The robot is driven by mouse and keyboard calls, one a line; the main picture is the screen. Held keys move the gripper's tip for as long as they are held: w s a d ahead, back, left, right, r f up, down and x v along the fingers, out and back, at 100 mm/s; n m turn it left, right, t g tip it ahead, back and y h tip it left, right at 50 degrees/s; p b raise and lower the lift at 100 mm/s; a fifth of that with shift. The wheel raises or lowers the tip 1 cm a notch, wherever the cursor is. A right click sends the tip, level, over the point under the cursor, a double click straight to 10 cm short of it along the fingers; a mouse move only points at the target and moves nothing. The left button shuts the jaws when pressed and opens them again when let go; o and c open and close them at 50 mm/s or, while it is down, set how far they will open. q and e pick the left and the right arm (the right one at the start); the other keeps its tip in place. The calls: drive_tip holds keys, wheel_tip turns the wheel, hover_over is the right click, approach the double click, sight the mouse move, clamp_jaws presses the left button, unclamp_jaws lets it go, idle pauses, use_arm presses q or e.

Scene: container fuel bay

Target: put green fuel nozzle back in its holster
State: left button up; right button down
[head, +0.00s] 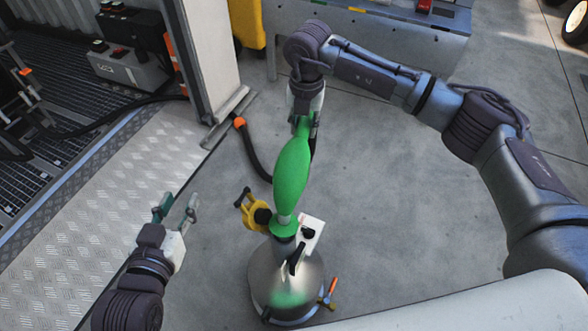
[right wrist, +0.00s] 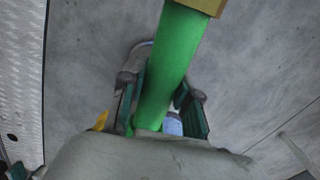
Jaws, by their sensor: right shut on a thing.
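The green fuel nozzle (head: 292,172) hangs in front of my right gripper (head: 304,122), which is shut on its upper end in the head view. Its thick green body points down toward the top of a silver metal vessel (head: 262,285). I cannot tell whether its lower end touches the vessel or is only in front of it. In the right wrist view the green nozzle (right wrist: 168,65) runs between the fingers of my right gripper (right wrist: 160,105). My left gripper (head: 177,207) is open and empty, left of the nozzle. I cannot make out a holster for certain.
A yellow fitting (head: 252,212) sits beside the vessel's top, and an orange-handled valve (head: 330,292) low on its right. A white post (head: 208,60) stands at left. The concrete floor (head: 410,200) at right is clear.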

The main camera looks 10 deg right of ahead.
sight(304, 119)
drive_tip(key=shift+r, duration=0.55)
drive_tip(key=shift+r+p, duration=0.5)
drive_tip(key=shift+p, duration=0.1)
drive_tip(key=shift+r+p, duration=0.3)
drive_tip(key=shift+r, duration=0.05)
drive_tip(key=shift+r+p, duration=0.4)
drive_tip(key=shift+r, duration=0.2)
drive_tip(key=shift+r+p, duration=0.3)
drive_tip(key=shift+r, duration=0.15)
drive_tip(key=shift+r+p, duration=0.35)
drive_tip(key=shift+r, duration=0.15)
wheel_tip(304, 119, up, 2)
drive_tip(key=shift+r+p, duration=0.15)
drive_tip(key=shift+p, duration=0.7)
use_arm(q)
drive_tip(key=s+a+f+g+y, duration=0.1)
drive_tip(key=s+a+f+g, duration=0.1)
drive_tip(key=s+f+g, duration=0.2)
drive_tip(key=s+a+f+g+y, duration=0.2)
drive_tip(key=s+f+g, duration=0.3)
drive_tip(key=s, duration=0.6)
drive_tip(key=shift+a+n+g, duration=0.3)
drive_tip(key=shift+a+g, duration=0.55)
drive_tip(key=shift+g, duration=0.25)
use_arm(e)
drive_tip(key=shift+r, duration=0.25)
use_arm(q)
drive_tip(key=shift+s, duration=0.1)
